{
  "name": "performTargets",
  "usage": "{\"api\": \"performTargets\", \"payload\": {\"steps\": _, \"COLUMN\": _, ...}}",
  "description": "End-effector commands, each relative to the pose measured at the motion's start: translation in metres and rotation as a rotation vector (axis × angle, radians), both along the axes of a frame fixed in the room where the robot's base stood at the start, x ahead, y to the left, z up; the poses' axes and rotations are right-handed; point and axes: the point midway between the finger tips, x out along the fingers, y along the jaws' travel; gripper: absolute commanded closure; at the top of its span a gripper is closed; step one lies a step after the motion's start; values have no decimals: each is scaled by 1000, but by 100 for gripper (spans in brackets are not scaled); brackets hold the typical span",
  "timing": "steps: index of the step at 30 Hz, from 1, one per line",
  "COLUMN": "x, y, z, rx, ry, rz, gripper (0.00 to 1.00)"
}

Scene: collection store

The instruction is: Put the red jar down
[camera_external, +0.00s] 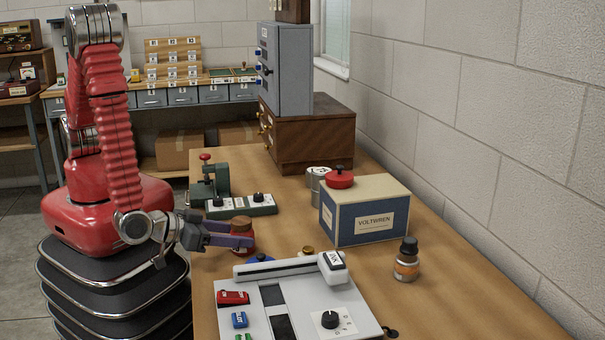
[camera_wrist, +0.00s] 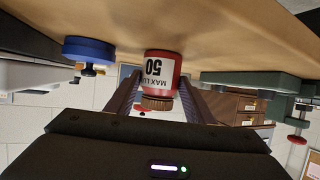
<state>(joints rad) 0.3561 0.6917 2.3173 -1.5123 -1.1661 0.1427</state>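The red jar (camera_external: 243,250) has a brown lid and stands upright at the left side of the bench in the external view. My gripper (camera_external: 240,240) reaches in from the left with its fingers shut around the jar, just below the lid. In the wrist view, which is upside down, the red jar (camera_wrist: 161,66) shows a white label reading "50", between the fingers of my gripper (camera_wrist: 160,80). The jar's base is at or very near the bench top; I cannot tell whether it touches.
A blue round thing (camera_external: 260,257) and a grey panel device (camera_external: 295,303) lie in front of the jar. A green device (camera_external: 240,205) stands behind it. A blue and cream box (camera_external: 364,219) and a brown bottle (camera_external: 406,262) stand to the right. Bare bench (camera_external: 290,222) shows between jar and box.

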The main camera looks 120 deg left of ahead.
Motion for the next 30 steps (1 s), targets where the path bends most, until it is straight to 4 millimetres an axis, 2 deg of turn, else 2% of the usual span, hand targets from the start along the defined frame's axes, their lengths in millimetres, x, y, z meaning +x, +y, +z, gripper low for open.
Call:
{"api": "performTargets", "payload": {"steps": 6, "x": 0, "y": 0, "z": 0, "rx": 0, "ry": 0, "rz": 0, "gripper": 36}}
{"api": "performTargets", "payload": {"steps": 17, "x": 0, "y": 0, "z": 3, "rx": -1, "ry": -1, "rz": -1, "gripper": 36}}
{"api": "performTargets", "payload": {"steps": 23, "x": -5, "y": -14, "z": 9, "rx": -1, "ry": -1, "rz": -4, "gripper": 36}}
{"api": "performTargets", "payload": {"steps": 30, "x": -19, "y": -39, "z": 20, "rx": -2, "ry": -2, "rz": -3, "gripper": 36}}
